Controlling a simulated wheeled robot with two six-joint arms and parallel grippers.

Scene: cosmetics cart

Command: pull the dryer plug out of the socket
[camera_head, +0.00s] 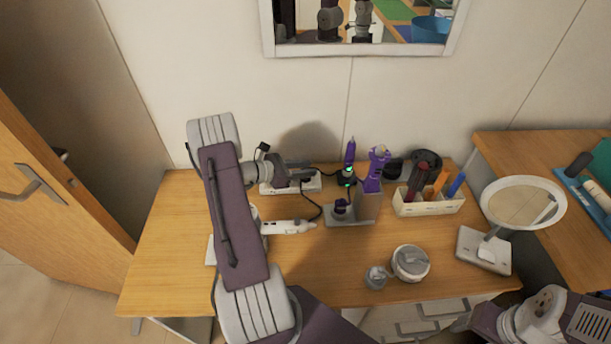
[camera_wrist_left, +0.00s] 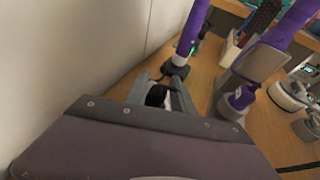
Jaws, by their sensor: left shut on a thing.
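A white socket strip (camera_head: 312,187) lies at the back left of the wooden cart top, close to the wall. My left gripper (camera_head: 305,172) reaches over it from the left, with its fingers shut on a small dark piece at the strip, which I take as the dryer plug. In the left wrist view the black plug (camera_wrist_left: 156,95) sits between the grey fingers. Whether its pins are still in the socket is hidden. A black cable (camera_head: 318,208) runs near the strip. My right arm shows at the lower right, but its fingers cannot be made out.
Purple tools (camera_head: 376,165) stand upright in a grey stand (camera_head: 366,207) right of the strip. A white styler (camera_head: 285,227) lies in front. A cream organizer (camera_head: 430,207), a round jar (camera_head: 410,262) and a mirror (camera_head: 523,202) stand further right. The front middle is mostly clear.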

